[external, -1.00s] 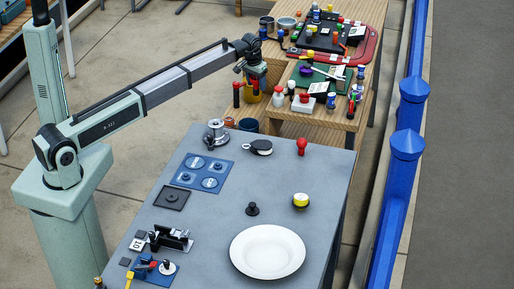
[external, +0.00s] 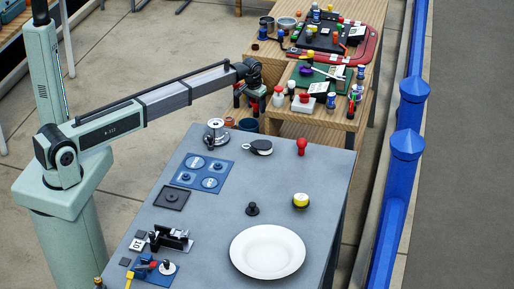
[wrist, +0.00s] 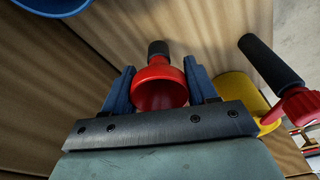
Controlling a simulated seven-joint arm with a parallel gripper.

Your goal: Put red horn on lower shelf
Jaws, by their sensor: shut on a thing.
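The red horn (wrist: 160,84), a flared red bell with a black end, sits between the two blue fingers of my gripper (wrist: 161,90) in the wrist view. My gripper is shut on it, with the bell's mouth toward the camera. In the external view my gripper (external: 250,97) is low at the left side of the wooden shelving, and the horn is hard to make out there. A wooden lower level (external: 229,108) shows beside and below the gripper. Whether the horn touches wood cannot be told.
A second red piece with a black handle (wrist: 272,62) and a yellow container (wrist: 240,92) are close on the right in the wrist view. A blue round thing (wrist: 50,4) is at top left. The upper wooden shelf (external: 290,127) is crowded; the grey table (external: 220,235) stands in front.

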